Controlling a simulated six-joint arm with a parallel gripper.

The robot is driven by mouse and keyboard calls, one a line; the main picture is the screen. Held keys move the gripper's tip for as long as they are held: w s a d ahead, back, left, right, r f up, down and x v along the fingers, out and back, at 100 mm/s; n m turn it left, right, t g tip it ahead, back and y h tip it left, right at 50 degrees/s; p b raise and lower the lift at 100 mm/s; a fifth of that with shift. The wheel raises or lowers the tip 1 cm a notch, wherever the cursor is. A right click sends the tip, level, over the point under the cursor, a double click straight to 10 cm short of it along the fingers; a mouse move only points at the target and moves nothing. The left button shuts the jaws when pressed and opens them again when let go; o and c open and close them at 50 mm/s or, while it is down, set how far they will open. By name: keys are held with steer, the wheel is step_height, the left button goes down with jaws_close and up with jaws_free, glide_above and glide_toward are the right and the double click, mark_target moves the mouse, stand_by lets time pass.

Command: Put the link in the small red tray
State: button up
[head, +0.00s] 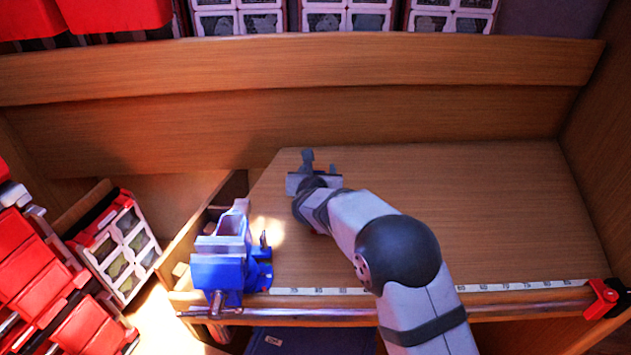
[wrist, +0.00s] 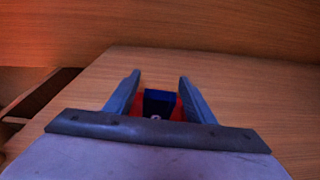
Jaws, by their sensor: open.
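My gripper (head: 308,160) is over the back left part of the wooden worktop. In the wrist view my gripper (wrist: 159,82) has its two dark fingers apart, with nothing held between the tips. Red parts of what looks like the small red tray (wrist: 178,112) show between and beneath the fingers. A dark blue block-like thing (wrist: 160,97) stands at the red, between the fingers. A small pale, ring-like spot (wrist: 155,117) shows low in front of the blue; I cannot tell whether it is the link. In the head view my arm and gripper hide this place.
A blue and grey vise (head: 222,268) stands at the worktop's front left corner. A ruler strip (head: 520,286) runs along the front edge, with a red clamp (head: 604,298) at its right end. The worktop (head: 480,205) is bare on the right. A wooden back wall (head: 300,125) rises behind.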

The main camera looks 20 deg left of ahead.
steer(key=b+v, duration=0.3)
steer(key=v, duration=0.8)
stand_by(0.3)
